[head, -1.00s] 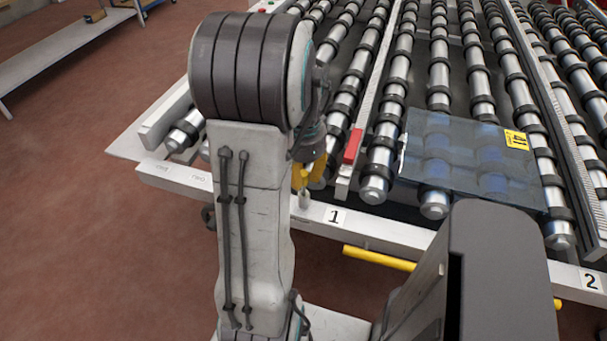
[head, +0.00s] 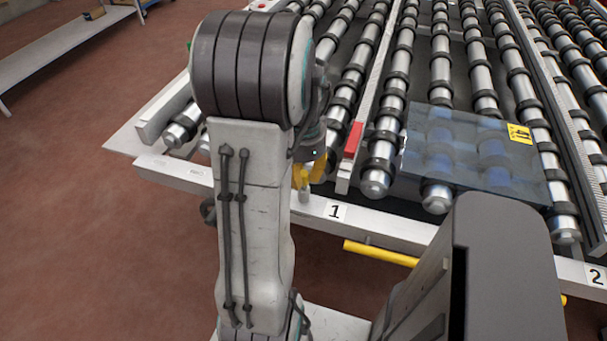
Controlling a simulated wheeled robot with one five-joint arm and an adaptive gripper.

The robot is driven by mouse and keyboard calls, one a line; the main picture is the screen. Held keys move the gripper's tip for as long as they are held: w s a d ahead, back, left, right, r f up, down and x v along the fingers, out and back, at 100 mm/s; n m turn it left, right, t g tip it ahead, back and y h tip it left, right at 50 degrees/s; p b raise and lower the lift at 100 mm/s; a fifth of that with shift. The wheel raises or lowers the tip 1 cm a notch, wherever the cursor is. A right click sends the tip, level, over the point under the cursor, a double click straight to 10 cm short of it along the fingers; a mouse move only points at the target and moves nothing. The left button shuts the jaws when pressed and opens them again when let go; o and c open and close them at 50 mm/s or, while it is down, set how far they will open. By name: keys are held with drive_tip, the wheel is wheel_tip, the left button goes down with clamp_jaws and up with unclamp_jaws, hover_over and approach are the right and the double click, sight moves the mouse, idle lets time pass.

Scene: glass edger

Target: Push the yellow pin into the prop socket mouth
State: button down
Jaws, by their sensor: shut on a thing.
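The yellow pin (head: 303,177) shows as a small upright yellow piece just right of my arm, near the front rail. Below it a short pale cylinder (head: 304,196) stands at the rail, near the label 1; it may be the socket, and I cannot tell whether the pin sits in its mouth. My gripper (head: 312,170) is mostly hidden behind my arm; it is shut on the yellow pin, with a yellow part showing beside it.
The white front rail (head: 400,230) carries labels 1 and 2. A glass pane (head: 470,160) with a yellow label lies on the rollers to the right. A red block (head: 353,140) tops a strip near my gripper. A yellow bar (head: 380,253) hangs under the rail.

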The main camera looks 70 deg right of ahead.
drive_tip(key=shift+f+b, duration=0.7)
drive_tip(key=shift+f, duration=0.2)
drive_tip(key=c, duration=1.1)
unclamp_jaws()
wheel_tip(320, 180, up, 12)
drive_tip(key=shift+a, duration=0.1)
